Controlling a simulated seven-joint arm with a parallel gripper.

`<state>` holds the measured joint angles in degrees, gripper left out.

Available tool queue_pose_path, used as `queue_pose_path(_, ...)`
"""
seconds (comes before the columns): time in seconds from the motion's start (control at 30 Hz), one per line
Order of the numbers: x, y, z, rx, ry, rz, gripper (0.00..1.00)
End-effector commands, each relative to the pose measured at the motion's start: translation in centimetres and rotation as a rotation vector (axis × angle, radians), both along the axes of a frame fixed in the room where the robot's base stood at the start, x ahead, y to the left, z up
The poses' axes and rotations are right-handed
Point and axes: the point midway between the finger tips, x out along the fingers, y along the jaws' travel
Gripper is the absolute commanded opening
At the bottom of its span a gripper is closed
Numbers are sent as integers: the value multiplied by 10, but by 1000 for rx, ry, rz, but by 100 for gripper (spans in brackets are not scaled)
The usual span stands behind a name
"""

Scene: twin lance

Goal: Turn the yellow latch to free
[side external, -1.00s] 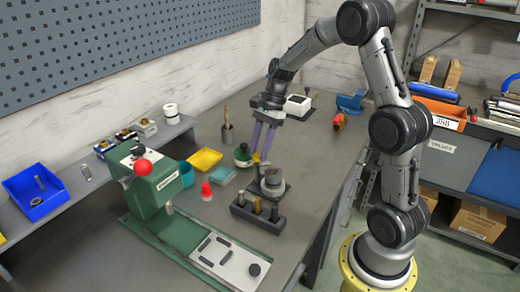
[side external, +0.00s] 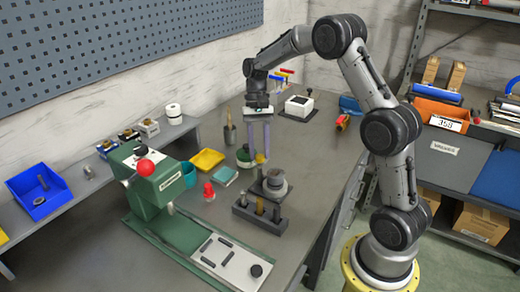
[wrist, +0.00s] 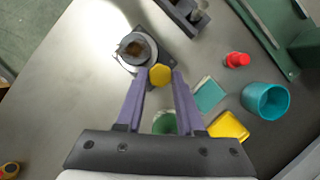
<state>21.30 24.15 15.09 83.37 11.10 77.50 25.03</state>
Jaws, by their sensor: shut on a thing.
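The yellow latch shows in the wrist view as a yellow hexagonal head (wrist: 160,75) between my fingertips. It is beside a grey round fixture (wrist: 135,50) with a brown centre on a dark plate. In the side view the fixture (side external: 274,184) stands just in front and to the right of my fingertips, and only a little of the yellow latch (side external: 261,158) shows. My gripper (side external: 260,158) points down, its purple fingers on either side of the latch. It also shows in the wrist view (wrist: 160,78), shut on the yellow head. The exact finger contact is hard to see.
A dark block with upright pegs (side external: 259,214) stands in front of the fixture. A green round item (side external: 244,158) is close to the left of my fingers. A yellow tray (side external: 207,160), teal cup (side external: 187,174) and red piece (side external: 208,191) lie further left.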

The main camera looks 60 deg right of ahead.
Motion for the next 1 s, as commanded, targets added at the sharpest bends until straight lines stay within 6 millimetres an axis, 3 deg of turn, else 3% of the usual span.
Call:
queue_pose_path(0.3, 1, 0, 1, -2, -1, 102, 0)
queue_pose_path(0.8, 1, 0, 1, -1, -2, 116, 0)
queue_pose_path(0.83, 1, 0, 1, -1, -2, 116, 42)
queue_pose_path(0.97, 1, 0, 0, -2, -1, 115, 65)
queue_pose_path(1.0, 1, 0, 0, -1, -1, 115, 66)
